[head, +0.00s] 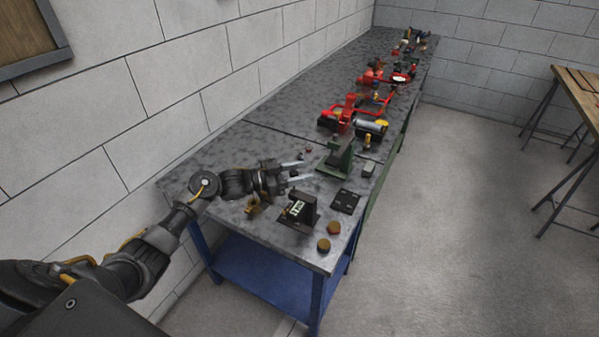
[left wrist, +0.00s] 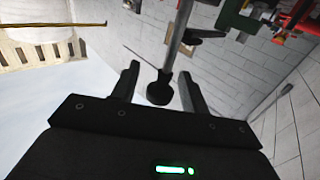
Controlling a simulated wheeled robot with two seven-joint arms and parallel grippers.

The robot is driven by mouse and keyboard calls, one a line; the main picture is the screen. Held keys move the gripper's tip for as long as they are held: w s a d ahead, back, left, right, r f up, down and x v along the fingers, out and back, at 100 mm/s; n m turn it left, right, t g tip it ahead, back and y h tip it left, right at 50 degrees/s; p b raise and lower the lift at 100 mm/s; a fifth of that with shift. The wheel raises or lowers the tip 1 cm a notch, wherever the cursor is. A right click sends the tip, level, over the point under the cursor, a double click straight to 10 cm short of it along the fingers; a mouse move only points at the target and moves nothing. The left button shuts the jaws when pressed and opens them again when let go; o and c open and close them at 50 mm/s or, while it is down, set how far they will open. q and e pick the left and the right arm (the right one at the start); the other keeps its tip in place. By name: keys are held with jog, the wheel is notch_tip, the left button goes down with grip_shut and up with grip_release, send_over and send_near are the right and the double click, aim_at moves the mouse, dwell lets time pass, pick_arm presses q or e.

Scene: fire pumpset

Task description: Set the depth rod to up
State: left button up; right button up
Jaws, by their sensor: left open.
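My left gripper (head: 305,170) is over the near part of the workbench, just left of a green machine stand (head: 338,160). Its fingers are apart, with nothing gripped. In the left wrist view, a grey rod with a dark round end (left wrist: 160,91) shows between the fingers (left wrist: 159,84), without clear contact. This rod may be the depth rod; I cannot tell for sure. I cannot make out the rod in the head view. My right gripper is not in view.
The speckled workbench (head: 235,140) runs along a block wall. A dark device (head: 298,212), a black plate (head: 346,201) and brown round pieces (head: 324,244) lie nearby. Red pump parts (head: 345,115) stand farther back. A wooden table (head: 580,90) stands right, across open floor.

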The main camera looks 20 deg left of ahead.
pick_arm(q)
jog(key=shift+s+a+f+b, duration=0.15)
jog(key=shift+s+a+b, duration=0.2)
jog(key=shift+a, duration=0.1)
jog(key=b+v, duration=0.3)
jog(key=v, duration=0.6)
jog(key=shift+s+a, duration=0.25)
